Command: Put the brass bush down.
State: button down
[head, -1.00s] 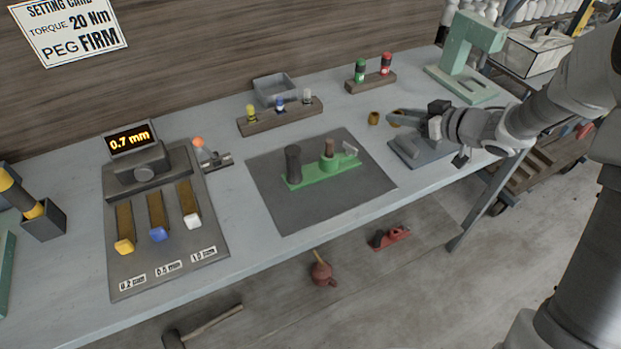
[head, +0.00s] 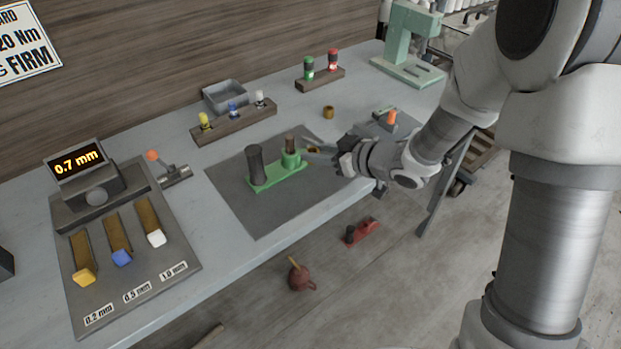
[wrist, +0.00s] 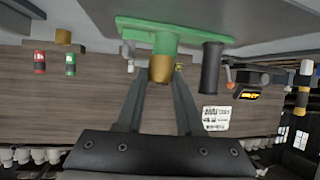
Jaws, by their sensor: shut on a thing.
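I cannot tell the exact gap between bush and boss. A second brass bush (head: 328,112) stands on the bench behind my gripper.
A rack (head: 235,122) with yellow, blue and white-topped items stands behind the mat. Green and red items stand in another rack (head: 320,80). An orange-topped thing (head: 391,119) is right of my gripper. The mat's front left is clear.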

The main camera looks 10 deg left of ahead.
aim_at(312, 185)
jog(key=shift+s+a+f, duration=0.4)
jog(key=shift+s+f, duration=0.15)
jog(key=shift+s, duration=0.2)
jog(key=shift+s+f, duration=0.1)
jog(key=shift+f, duration=0.1)
jog(key=shift+f+b, duration=0.8)
jog(key=shift+f, duration=0.95)
jog(key=shift+f, duration=0.1)
jog(key=shift+f, duration=0.2)
jog(key=c, duration=0.5)
grip_release()
jog(key=shift+r, duration=0.1)
jog(key=shift+c, duration=0.2)
jog(key=shift+r, duration=0.1)
